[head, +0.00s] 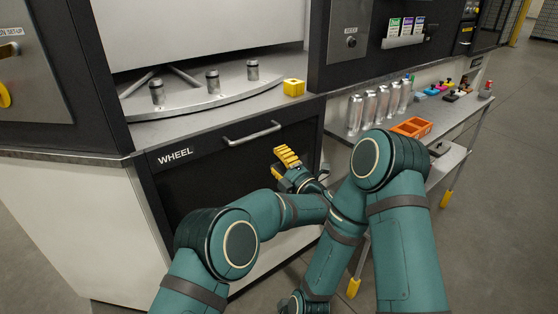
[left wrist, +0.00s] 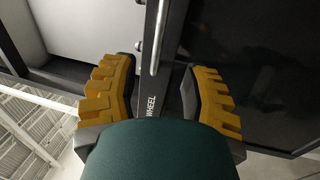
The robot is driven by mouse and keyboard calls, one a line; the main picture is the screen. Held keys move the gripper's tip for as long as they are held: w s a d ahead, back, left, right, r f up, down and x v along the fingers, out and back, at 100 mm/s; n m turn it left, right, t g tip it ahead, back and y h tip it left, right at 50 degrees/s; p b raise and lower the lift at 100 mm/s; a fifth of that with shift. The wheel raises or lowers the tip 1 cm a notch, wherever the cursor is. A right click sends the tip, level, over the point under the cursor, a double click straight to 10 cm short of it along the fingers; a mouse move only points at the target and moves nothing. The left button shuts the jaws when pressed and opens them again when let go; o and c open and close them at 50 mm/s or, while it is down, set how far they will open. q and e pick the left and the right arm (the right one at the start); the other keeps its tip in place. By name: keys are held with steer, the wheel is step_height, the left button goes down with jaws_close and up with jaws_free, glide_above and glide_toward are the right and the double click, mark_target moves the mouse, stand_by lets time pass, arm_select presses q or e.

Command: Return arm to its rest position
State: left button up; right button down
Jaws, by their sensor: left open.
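My left gripper (head: 287,157), with yellow ridged fingers, is in front of the dark WHEEL panel, just below and right of its handle in the head view. In the left wrist view its two fingers (left wrist: 163,75) stand wide apart with nothing between them but the panel and handle behind. My left arm (head: 235,240) is bent, with its elbow low in front of the machine. My right arm (head: 400,240) is folded, its forearm pointing down to the bottom edge; its gripper does not show.
The WHEEL panel (head: 180,185) has a metal handle (head: 252,134). Above it are a metal wheel (head: 205,95) with upright pegs and a yellow block (head: 293,87). To the right, a side table holds silver cans (head: 369,108) and an orange tray (head: 412,127). Open floor lies at the right.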

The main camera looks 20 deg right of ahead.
arm_select(q)
steer(key=w+a+f+m+g+h, duration=0.1)
steer(key=w+a+f+m+h, duration=0.2)
steer(key=a+f+m+h, duration=0.45)
steer(key=s+a+f+m+g+h, duration=0.1)
steer(key=s+a+f+m+g, duration=0.2)
steer(key=a+f, duration=0.3)
steer(key=s+a+f+m+g+h, duration=0.1)
steer(key=s+a+f+m+g, duration=0.1)
steer(key=a+f+m, duration=0.35)
steer(key=s+a+f+m+g, duration=0.1)
steer(key=s+a+f+g, duration=0.2)
steer(key=s, duration=0.7)
steer(key=s+a+f+m+g+h, duration=0.1)
steer(key=s+a+f+g, duration=0.3)
steer(key=s, duration=0.6)
steer(key=s+a+f+m+g, duration=0.2)
steer(key=s+a+f+g, duration=0.2)
steer(key=s, duration=0.6)
steer(key=shift+a+f, duration=0.2)
steer(key=shift+a, duration=0.45)
